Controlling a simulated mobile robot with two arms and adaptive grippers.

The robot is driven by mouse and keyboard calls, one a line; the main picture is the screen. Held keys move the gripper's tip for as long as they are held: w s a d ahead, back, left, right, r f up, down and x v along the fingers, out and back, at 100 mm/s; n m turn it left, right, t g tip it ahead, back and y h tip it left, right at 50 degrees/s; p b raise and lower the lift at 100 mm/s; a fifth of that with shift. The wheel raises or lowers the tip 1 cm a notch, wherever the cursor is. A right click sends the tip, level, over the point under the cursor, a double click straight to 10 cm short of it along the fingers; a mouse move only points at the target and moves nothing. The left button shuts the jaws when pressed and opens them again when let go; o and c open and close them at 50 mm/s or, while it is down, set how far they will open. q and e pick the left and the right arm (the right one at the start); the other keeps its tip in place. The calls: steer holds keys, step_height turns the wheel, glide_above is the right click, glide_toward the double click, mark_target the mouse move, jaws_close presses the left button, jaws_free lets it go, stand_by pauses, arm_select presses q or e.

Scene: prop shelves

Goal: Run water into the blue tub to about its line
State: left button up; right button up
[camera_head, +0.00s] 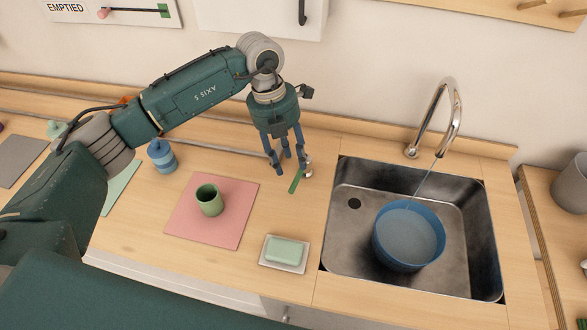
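The blue tub (376,246) stands in the sink below the tap (444,108). A thin stream of water (424,183) runs from the spout into it. The tub holds some water (411,232); I cannot make out a fill line or judge the level against one. A small metal tap control with a green lever (295,184) stands on the counter left of the sink. My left gripper (288,164) is right above and beside this control, pointing down. Its blue fingers are apart; whether one touches the control is unclear. My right gripper is not in view.
The metal sink (345,215) has a drain to the tub's left. A green cup (209,200) stands on a pink mat (235,222). A green soap bar (285,250) lies on a white dish (264,259).

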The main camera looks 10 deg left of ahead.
mark_target(298, 176)
arm_select(q)
steer(key=shift+d+f+p, duration=0.2)
steer(key=shift+f, duration=0.75)
steer(key=shift+d+f+p, duration=0.25)
steer(key=shift+f, duration=0.7)
steer(key=shift+d+f+p, duration=0.2)
steer(key=shift+f, duration=0.75)
jaws_close()
